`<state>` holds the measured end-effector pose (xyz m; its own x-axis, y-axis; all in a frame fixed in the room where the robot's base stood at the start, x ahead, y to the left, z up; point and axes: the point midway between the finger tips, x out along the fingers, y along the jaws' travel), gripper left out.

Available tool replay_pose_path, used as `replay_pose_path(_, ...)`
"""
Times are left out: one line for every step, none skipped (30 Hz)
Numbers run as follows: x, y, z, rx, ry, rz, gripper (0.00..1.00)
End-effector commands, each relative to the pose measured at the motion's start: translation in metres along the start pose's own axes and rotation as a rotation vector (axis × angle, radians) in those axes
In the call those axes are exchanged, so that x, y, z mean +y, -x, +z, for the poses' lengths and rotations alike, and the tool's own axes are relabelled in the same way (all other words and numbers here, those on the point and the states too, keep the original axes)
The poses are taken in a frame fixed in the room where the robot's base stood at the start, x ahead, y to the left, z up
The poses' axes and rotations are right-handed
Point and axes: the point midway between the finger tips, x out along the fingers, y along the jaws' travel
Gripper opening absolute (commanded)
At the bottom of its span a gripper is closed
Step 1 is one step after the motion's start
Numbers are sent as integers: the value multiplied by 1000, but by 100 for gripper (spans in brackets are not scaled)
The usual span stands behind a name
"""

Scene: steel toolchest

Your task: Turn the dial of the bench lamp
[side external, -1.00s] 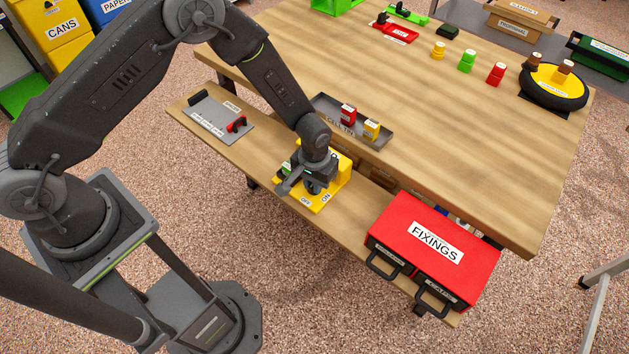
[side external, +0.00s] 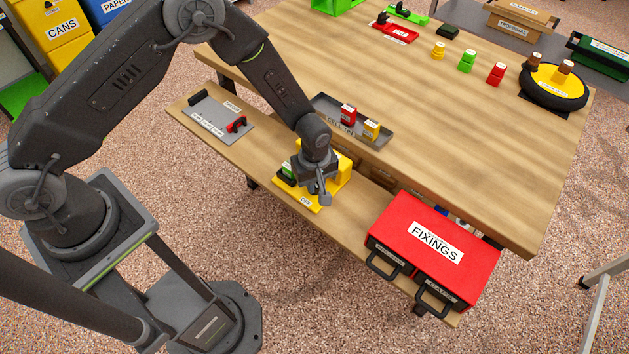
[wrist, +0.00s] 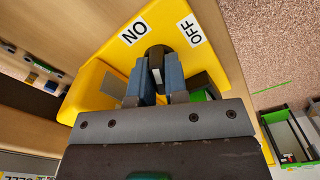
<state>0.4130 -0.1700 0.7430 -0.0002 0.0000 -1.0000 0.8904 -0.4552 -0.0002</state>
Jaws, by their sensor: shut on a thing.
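The bench lamp is a yellow unit (side external: 343,178) on the lower front shelf. Its yellow plate also shows in the wrist view (wrist: 110,48), with ON and OFF labels on either side of a black dial (wrist: 157,52). My gripper (wrist: 157,82) is shut on the dial, one blue-grey finger on each side. In the side view my gripper (side external: 322,188) covers the dial and the ON label, while OFF shows in front. I cannot tell where the dial's mark points. A green and black part (side external: 287,174) sits at the lamp's left.
A grey tray (side external: 378,139) with red and yellow blocks lies behind the lamp on the tabletop edge. A red FIXINGS chest (side external: 400,212) stands to the right. A grey panel with a red handle (side external: 237,125) lies to the left on the shelf.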

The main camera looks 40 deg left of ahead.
Motion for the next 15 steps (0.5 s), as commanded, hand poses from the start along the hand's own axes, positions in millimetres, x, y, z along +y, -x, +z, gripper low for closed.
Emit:
replay_pose_path(0,0,0,0,44,0,0)
replay_pose_path(0,0,0,0,72,0,0)
replay_pose_path(0,0,0,0,108,0,0)
replay_pose_path(0,0,0,0,134,0,0)
replay_pose_path(0,0,0,0,160,0,0)
replay_pose_path(0,0,0,0,193,0,0)
replay_pose_path(0,0,0,0,217,0,0)
replay_pose_path(0,0,0,0,240,0,0)
replay_pose_path(0,0,0,0,269,0,0)
replay_pose_path(0,0,0,0,289,0,0)
replay_pose_path(0,0,0,0,310,0,0)
replay_pose_path(0,0,0,0,335,0,0)
replay_pose_path(0,0,0,0,351,0,0)
replay_pose_path(0,0,0,0,368,0,0)
replay_pose_path(0,0,0,0,387,0,0)
